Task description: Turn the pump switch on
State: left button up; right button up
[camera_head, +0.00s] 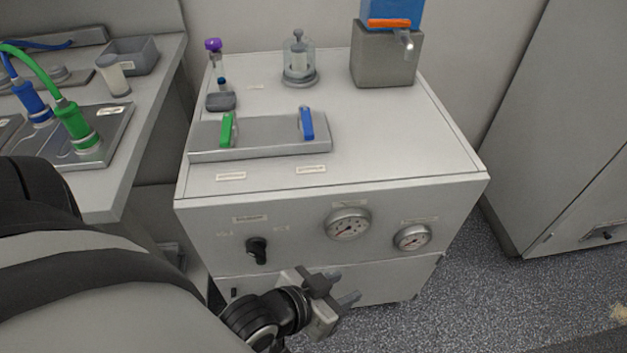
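The pump switch (257,250) is a black rotary knob on the front panel of the grey cabinet (400,200), below a small label and left of two round gauges. Its knob points roughly downward. My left gripper (347,289) is in front of the cabinet, below and to the right of the switch and apart from it. Its two grey fingers are spread with a gap between them, and nothing shows in between. My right gripper is not in view.
Two gauges (348,224) (412,238) sit on the panel. On top are a tray (270,148) with green and blue handles, a glass vessel (299,62) and a grey block (385,62). A bench (150,85) stands left. Open floor (500,300) lies right.

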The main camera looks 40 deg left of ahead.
aim_at(256, 247)
jog(key=z, duration=1.4)
jog(key=k, duration=1.3)
jog(key=u, duration=2.2)
